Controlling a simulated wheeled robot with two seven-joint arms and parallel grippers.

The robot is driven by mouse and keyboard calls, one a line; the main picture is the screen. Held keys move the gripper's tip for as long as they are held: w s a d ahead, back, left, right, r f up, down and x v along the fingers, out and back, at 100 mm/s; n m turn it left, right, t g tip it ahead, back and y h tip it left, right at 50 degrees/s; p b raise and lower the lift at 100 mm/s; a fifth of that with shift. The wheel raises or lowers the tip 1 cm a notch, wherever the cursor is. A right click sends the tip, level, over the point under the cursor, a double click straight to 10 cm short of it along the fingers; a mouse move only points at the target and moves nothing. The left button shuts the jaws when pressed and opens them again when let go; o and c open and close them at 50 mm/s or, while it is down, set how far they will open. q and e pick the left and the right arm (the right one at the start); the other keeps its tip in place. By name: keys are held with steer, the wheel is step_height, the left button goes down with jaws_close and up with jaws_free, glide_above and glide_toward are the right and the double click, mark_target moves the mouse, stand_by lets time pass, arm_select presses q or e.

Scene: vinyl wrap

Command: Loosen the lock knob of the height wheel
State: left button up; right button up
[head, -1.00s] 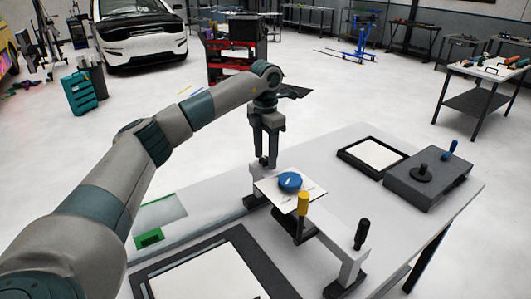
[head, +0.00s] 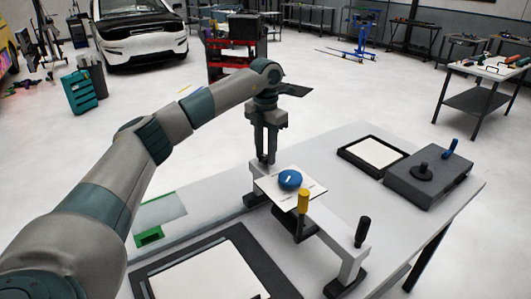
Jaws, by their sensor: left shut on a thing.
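My left gripper (head: 266,160) points straight down at the far end of a white gantry (head: 330,240) on the table. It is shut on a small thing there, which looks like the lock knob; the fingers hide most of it. The blue height wheel (head: 290,179) with a white mark lies on a white plate (head: 268,184) on top of the gantry, just right of and nearer than my fingers. A yellow-topped handle (head: 303,200) stands upright at the plate's near edge. A black handle (head: 362,232) stands at the gantry's near end. My right gripper is not in view.
A dark-framed white panel (head: 372,153) and a grey block (head: 430,182) with a black knob and a blue lever are at the right back of the table (head: 345,138). A larger dark-framed panel (head: 210,275) lies at the front. A green-edged piece (head: 150,236) is at left.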

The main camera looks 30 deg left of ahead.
arm_select(q)
steer(key=n, duration=0.3)
steer(key=shift+n+b, duration=0.3)
steer(key=n, duration=0.2)
steer(key=shift+n, duration=0.3)
steer(key=n, duration=0.3)
steer(key=shift+n+b, duration=0.3)
steer(key=shift+b, duration=0.1)
steer(key=n, duration=0.3)
steer(key=shift+n, duration=0.4)
steer(key=n, duration=0.5)
steer(key=shift+r+b, duration=0.1)
steer(key=shift+b, duration=0.2)
steer(key=shift+n, duration=1.7)
steer(key=o, duration=1.1)
steer(key=shift+c, duration=0.2)
